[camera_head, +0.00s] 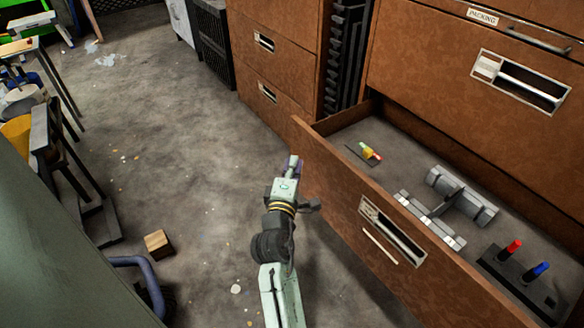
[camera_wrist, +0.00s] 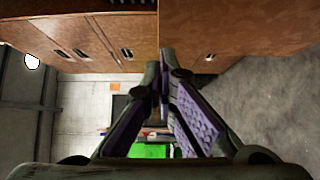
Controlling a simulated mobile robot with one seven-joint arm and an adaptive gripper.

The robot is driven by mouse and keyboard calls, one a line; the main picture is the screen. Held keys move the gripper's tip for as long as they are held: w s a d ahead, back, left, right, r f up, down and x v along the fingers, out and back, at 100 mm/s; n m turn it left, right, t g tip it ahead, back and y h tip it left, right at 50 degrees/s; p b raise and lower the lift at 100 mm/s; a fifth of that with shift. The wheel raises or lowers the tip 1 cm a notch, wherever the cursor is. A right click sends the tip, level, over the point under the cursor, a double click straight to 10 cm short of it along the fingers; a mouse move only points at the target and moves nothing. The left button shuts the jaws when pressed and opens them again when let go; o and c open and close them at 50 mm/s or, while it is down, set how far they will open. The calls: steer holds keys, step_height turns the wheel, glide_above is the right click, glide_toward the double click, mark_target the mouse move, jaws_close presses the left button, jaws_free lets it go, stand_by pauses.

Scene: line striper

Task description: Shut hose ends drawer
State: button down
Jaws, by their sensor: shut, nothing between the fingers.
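A wide brown drawer (camera_head: 335,185) stands pulled out at the bottom of the cabinet in the head view. Its front has a recessed metal handle (camera_head: 392,231), and no readable name shows on it. Inside lie a grey metal fitting (camera_head: 460,195), a small yellow, green and red piece (camera_head: 370,152) and a dark block with red and blue pegs (camera_head: 520,280). My gripper (camera_head: 294,163) is shut and empty, just left of the drawer front's far end. In the wrist view my fingers (camera_wrist: 165,65) meet near brown cabinet panels; I cannot tell whether they touch.
The closed drawer labelled PACKING (camera_head: 482,16) is above the open one. More closed drawers (camera_head: 270,65) stand farther back. A wooden block (camera_head: 158,243) and a blue tube (camera_head: 140,270) are at the lower left. The grey floor (camera_head: 170,130) between is mostly clear.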

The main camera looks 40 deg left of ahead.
mark_target(310, 135)
steer(key=w, duration=0.2)
steer(key=w+p, duration=0.1)
steer(key=w, duration=0.2)
steer(key=w+a, duration=0.1)
steer(key=w, duration=0.1)
steer(key=shift+w+p, duration=0.35)
steer(key=shift+p, duration=0.05)
steer(key=shift+d, duration=0.1)
